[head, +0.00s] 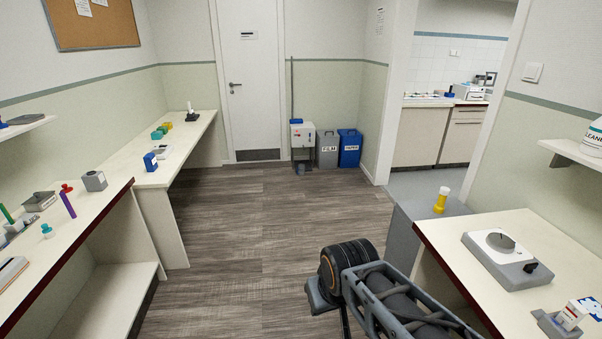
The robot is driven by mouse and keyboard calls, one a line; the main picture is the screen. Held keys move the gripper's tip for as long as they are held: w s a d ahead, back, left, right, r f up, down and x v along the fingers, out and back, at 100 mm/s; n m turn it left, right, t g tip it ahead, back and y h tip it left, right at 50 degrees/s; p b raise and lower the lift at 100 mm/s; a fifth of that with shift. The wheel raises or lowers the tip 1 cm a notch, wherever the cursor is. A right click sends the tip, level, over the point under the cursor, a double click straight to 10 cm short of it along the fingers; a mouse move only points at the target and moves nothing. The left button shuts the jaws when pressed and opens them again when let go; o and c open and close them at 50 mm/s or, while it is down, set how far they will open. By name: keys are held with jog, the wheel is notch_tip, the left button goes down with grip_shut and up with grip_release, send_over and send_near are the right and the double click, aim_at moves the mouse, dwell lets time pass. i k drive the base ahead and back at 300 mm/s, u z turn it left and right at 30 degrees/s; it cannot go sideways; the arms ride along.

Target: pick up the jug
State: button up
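A white container (593,138) with dark lettering reading "CLEANE" stands on the wall shelf at the right. It is cut off by the picture's right edge, so its handle and top are not fully visible. It is the only thing in view that looks like it could be the jug. My arm shows at the bottom centre, over the floor and left of the right counter.
The right counter (455,245) bears a grey device (507,262) with a round dial and a small carton (572,314). Long counters with small items line the left. The wooden floor (250,215) between is clear.

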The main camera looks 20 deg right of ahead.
aim_at(300, 171)
jog(key=z, duration=0.1)
jog(key=i, duration=0.6)
jog(key=z, duration=0.45)
jog(key=i, duration=2.25)
jog(key=z, duration=0.25)
jog(key=i, duration=2.35)
jog(key=u, duration=0.95)
jog(key=i, duration=2.2)
jog(key=u, duration=0.65)
jog(key=i, duration=0.25)
jog(key=u, duration=0.1)
